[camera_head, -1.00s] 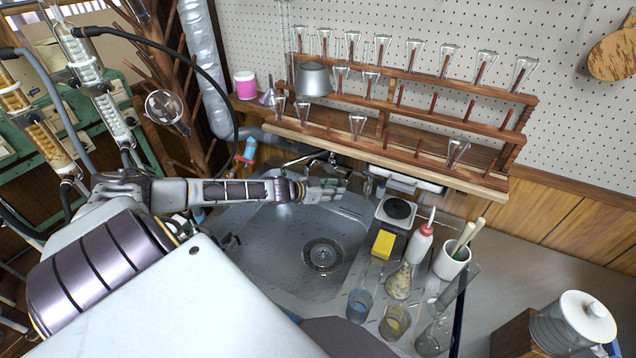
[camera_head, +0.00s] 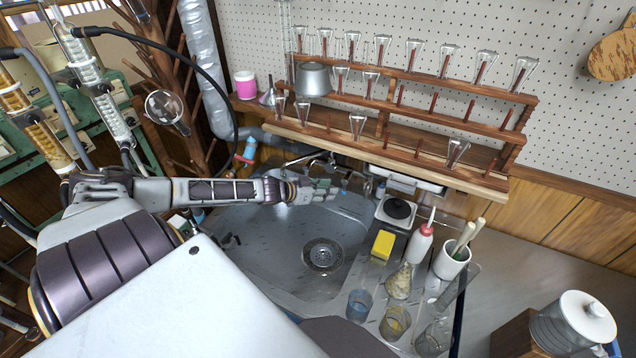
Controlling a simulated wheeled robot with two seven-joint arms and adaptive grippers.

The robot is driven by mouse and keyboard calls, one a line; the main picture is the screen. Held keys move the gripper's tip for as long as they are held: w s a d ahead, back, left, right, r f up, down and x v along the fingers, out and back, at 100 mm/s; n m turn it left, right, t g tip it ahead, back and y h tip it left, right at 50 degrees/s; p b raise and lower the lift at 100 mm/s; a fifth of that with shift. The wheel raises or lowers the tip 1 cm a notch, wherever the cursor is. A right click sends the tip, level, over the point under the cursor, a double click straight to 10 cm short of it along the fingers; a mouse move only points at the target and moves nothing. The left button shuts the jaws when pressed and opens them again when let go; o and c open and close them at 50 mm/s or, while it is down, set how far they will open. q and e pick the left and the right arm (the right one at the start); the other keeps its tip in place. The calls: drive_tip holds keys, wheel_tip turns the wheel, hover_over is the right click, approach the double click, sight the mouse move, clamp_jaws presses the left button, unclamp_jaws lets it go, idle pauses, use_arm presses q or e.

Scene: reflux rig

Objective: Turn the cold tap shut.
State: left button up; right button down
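The sink tap's spout (camera_head: 318,156) shows at the back edge of the steel sink (camera_head: 275,235). A small tap handle (camera_head: 346,181) stands at the back right of the basin, just right of my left fingertips; its turn position is too small to read. My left gripper (camera_head: 327,187) reaches in from the left over the back of the sink. A small gap seems to lie between its fingertips and the handle. The fingers are small and seen from above, so I cannot tell whether they are open or shut. My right gripper is not in view.
A wooden rack (camera_head: 400,150) with glassware hangs above the sink's back edge. Right of the basin stand a yellow sponge (camera_head: 383,244), a wash bottle (camera_head: 420,243), a flask (camera_head: 399,282) and beakers. The basin around the drain (camera_head: 322,256) is clear.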

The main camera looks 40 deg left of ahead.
use_arm(q)
drive_tip(key=shift+s+a+r, duration=0.15)
drive_tip(key=shift+s+r, duration=0.1)
drive_tip(key=shift+s, duration=0.3)
drive_tip(key=shift+v, duration=1.15)
idle(0.6)
